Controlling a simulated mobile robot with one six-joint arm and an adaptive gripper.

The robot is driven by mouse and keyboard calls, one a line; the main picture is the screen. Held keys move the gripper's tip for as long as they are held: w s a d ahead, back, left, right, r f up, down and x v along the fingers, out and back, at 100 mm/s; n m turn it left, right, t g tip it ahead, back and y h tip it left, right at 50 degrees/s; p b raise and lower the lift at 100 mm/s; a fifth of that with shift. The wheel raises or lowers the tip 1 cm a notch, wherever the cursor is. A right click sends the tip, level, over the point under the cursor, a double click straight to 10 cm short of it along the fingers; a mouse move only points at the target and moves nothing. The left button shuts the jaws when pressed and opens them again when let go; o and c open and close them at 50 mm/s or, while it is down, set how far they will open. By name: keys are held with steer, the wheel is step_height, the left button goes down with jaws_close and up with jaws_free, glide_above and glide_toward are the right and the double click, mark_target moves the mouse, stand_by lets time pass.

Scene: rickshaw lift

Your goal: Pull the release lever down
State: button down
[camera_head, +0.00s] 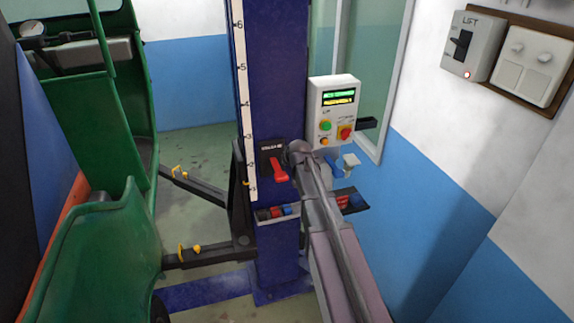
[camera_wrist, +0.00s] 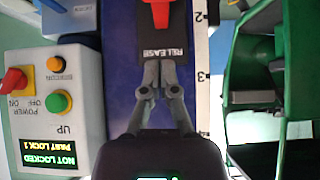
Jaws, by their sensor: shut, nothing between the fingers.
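The red release lever (camera_head: 278,168) sits on a black plate labelled RELEASE, on the blue lift column. It points down from near the label in the head view. In the wrist view, which is upside down, the lever (camera_wrist: 160,12) is at the top edge and partly cut off. My gripper (camera_wrist: 160,64) is shut and empty, its fingertips in front of the plate by the RELEASE label. A gap to the lever shows in that view. In the head view my gripper (camera_head: 297,150) is just right of the plate, its fingertips hard to make out.
A control box (camera_head: 334,110) with buttons and a lit display stands right of the plate; the wrist view's display (camera_wrist: 49,154) reads NOT LOCKED. A tray (camera_head: 275,213) of small parts lies below. Lift arms (camera_head: 212,252) and a green rickshaw (camera_head: 95,250) are left.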

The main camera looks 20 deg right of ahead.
steer(key=b, duration=0.5)
glide_above(282, 174)
steer(key=s, duration=0.2)
step_height(282, 174, down, 6)
steer(key=shift+a+r, duration=0.1)
steer(key=shift+r, duration=0.15)
steer(key=shift+f+b, duration=1.9)
steer(key=shift+f, duration=0.05)
steer(key=shift+f, duration=0.1)
